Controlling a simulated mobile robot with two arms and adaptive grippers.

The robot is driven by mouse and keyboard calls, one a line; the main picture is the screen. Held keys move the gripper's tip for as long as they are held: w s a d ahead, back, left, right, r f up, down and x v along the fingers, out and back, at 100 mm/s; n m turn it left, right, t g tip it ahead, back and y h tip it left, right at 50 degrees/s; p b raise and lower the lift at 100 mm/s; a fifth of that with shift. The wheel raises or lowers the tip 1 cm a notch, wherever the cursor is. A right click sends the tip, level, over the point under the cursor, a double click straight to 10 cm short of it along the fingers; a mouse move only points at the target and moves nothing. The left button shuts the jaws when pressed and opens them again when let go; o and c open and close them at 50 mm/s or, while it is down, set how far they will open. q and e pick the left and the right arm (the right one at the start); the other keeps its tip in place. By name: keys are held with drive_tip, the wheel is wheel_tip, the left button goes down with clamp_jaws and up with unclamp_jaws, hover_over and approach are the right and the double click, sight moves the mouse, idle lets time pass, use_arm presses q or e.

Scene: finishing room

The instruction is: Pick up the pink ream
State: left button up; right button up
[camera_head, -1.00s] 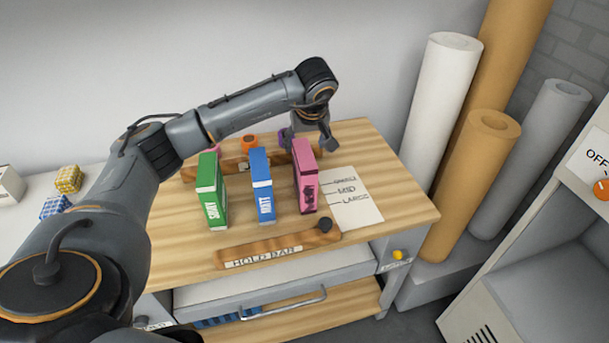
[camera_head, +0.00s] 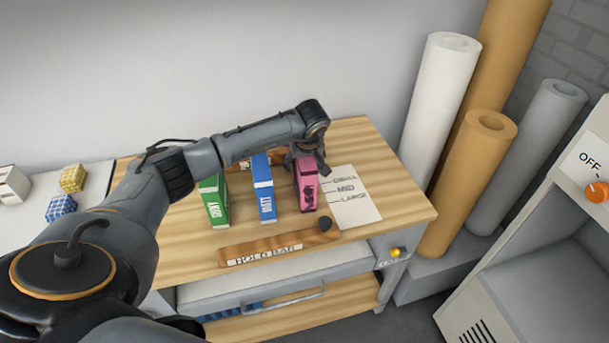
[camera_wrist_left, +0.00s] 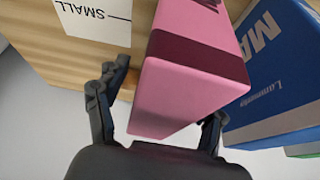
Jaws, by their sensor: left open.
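The pink ream (camera_head: 307,192) stands upright on the wooden table (camera_head: 400,207), rightmost of three upright reams. My left gripper (camera_head: 308,164) is at the top rear of the pink ream, reaching down from above. In the left wrist view the pink ream (camera_wrist_left: 190,85) lies between the two open fingers of my left gripper (camera_wrist_left: 160,115), one on each side. I cannot tell whether either finger touches it. My right gripper is not in view.
The blue ream (camera_head: 265,195) stands close on the left, with the green ream (camera_head: 216,208) beyond it. A paper sheet with size labels (camera_head: 355,205) lies to the right. The wooden hold bar (camera_head: 270,248) lies in front. Tall rolls (camera_head: 440,105) stand at the right.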

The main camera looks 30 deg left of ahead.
use_arm(q)
drive_tip(key=shift+f+b, duration=0.25)
drive_tip(key=shift+b, duration=0.05)
idle(0.5)
clamp_jaws()
drive_tip(key=shift+r, duration=0.1)
